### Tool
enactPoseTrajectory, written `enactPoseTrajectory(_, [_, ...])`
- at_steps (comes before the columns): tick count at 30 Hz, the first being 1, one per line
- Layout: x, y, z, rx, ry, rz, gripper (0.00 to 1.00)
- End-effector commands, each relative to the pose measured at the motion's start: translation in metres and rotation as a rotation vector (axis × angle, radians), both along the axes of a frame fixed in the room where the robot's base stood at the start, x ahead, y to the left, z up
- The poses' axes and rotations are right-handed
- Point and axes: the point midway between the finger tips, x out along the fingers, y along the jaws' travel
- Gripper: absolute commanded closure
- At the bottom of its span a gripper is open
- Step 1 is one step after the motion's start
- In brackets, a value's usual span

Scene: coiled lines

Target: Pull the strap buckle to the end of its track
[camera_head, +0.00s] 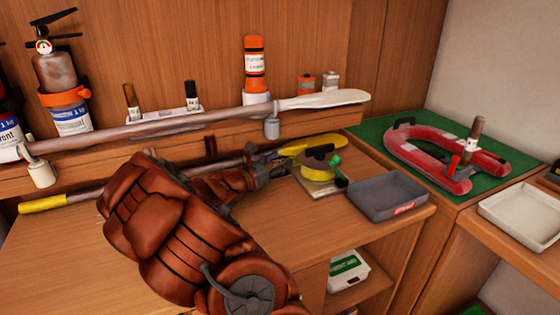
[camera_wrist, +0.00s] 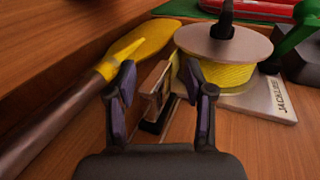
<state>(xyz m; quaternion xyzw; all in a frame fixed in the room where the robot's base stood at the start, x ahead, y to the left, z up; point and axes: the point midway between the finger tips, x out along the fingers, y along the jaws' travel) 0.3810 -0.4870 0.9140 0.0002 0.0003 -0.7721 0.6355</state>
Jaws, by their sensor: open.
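In the wrist view, a small upright metal piece with a black lower part (camera_wrist: 157,92), which looks like the strap buckle, stands between my fingers. My gripper (camera_wrist: 160,68) is open, with one finger on each side of it; I cannot tell whether either touches it. Just beyond is a spool of yellow line (camera_wrist: 230,75) with a pale round top, on a silver plate (camera_wrist: 275,100) lettered JACKLINE. In the head view, my gripper (camera_head: 280,158) is left of the spool (camera_head: 315,172); the buckle is hidden there. I cannot make out the track clearly.
A yellow-bladed oar (camera_wrist: 140,48) lies left of my gripper. A green handle (camera_head: 338,170) stands at the spool's right. A grey tray (camera_head: 388,210) sits farther right. Another oar (camera_head: 200,122) lies along the back shelf. The front desktop (camera_head: 330,226) is clear.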

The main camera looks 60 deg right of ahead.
Motion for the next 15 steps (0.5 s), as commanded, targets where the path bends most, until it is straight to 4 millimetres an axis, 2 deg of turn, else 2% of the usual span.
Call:
enactPoseTrajectory(11, [-0.0007,-0.0050,0.0003,0.000,0.000,0.001,0.47])
enactPoseTrajectory(15, [-0.0007,-0.0048,0.0003,-0.001,0.000,0.001,0.59])
